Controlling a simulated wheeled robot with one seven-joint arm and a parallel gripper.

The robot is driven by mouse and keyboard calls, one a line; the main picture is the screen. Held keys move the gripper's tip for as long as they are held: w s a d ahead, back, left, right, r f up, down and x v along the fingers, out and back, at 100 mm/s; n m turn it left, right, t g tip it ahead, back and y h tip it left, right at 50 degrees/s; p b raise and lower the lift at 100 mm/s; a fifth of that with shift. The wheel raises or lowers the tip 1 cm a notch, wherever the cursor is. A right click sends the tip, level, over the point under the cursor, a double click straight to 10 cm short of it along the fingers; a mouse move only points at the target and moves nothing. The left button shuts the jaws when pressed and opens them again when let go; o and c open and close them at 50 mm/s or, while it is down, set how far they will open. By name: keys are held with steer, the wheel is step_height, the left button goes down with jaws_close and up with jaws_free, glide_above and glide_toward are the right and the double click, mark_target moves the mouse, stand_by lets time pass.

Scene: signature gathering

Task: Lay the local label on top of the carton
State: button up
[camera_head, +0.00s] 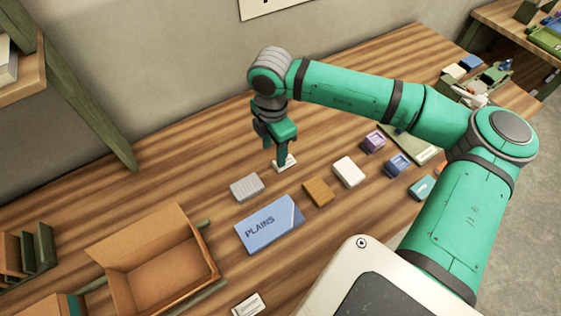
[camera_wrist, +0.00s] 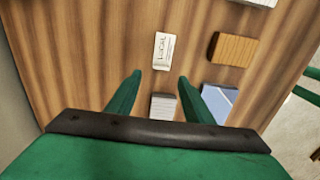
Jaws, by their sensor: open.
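The local label (camera_wrist: 164,51) is a small white tag with "LOCAL" on it, lying flat on the wooden table. In the head view the label (camera_head: 290,163) is partly hidden by the fingers. My gripper (camera_head: 282,158) points down over it. In the wrist view my gripper (camera_wrist: 159,78) has its two fingers apart, with nothing between the tips; the label lies just beyond them. An open brown cardboard box (camera_head: 155,280), which seems to be the carton, stands at the left front with its flaps up.
A grey block (camera_head: 246,187), a blue "PLAINS" box (camera_head: 270,225), an orange-brown block (camera_head: 319,191) and a white block (camera_head: 348,172) lie near the gripper. Another white tag (camera_head: 249,305) lies at the front edge. Small coloured boxes (camera_head: 398,165) stand to the right. Bare table lies left of the gripper.

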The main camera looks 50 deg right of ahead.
mark_target(276, 167)
steer(key=shift+s+f, duration=0.15)
steer(key=shift+f, duration=2.8)
jaws_close()
steer(key=shift+r, duration=0.1)
steer(key=shift+r, duration=0.45)
step_height(276, 167, up, 2)
steer(key=shift+r, duration=0.15)
steer(key=s+a+r, duration=0.3)
steer(key=s+r, duration=0.6)
steer(key=s, duration=0.4)
steer(key=shift+s+a+r, duration=0.15)
steer(key=shift+s+r, duration=0.1)
steer(key=shift+r, duration=0.1)
